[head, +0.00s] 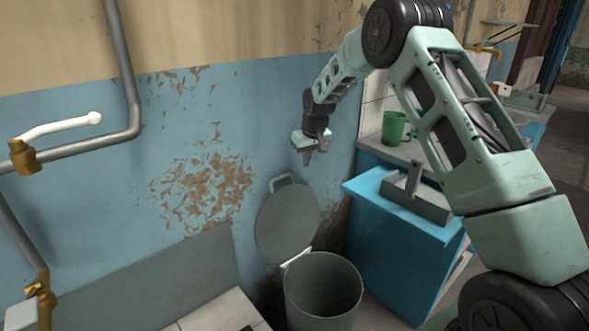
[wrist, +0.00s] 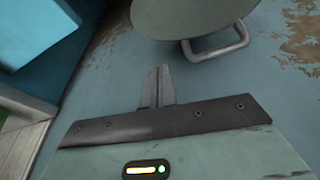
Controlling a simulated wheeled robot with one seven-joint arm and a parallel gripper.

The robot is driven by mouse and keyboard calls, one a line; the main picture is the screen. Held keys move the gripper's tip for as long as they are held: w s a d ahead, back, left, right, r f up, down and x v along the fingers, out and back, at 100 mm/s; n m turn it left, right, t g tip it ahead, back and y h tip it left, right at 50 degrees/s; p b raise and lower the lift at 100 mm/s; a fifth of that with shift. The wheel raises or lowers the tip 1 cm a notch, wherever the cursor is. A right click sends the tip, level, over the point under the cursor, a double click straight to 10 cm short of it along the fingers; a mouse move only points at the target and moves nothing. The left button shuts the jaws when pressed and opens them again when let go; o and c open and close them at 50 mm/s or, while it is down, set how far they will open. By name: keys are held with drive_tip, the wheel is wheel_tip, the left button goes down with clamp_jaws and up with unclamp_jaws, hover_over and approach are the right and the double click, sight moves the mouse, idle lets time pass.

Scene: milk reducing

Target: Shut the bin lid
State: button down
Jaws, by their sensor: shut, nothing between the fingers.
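The round grey-green bin lid (head: 287,222) stands raised, tilted back toward the wall, with a loop handle (head: 282,182) at its top edge. The grey bin (head: 322,290) stands open below it on the floor. My gripper (head: 308,158) is above the lid, close to the wall, pointing down and apart from the lid. In the wrist view my gripper's fingers (wrist: 157,85) are together and empty. The lid (wrist: 190,15) shows at the top of the wrist view, with its handle (wrist: 215,45) just beyond the fingertips to the right.
A blue cabinet (head: 395,240) stands right of the bin, with a grey tray-like object (head: 415,195) on top. A green mug (head: 394,128) is behind it. Pipes (head: 120,70) run along the wall at left. The wall with peeling paint is close behind the lid.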

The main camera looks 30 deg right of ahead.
drive_tip(key=x, duration=1)
drive_tip(key=shift+d, duration=0.15)
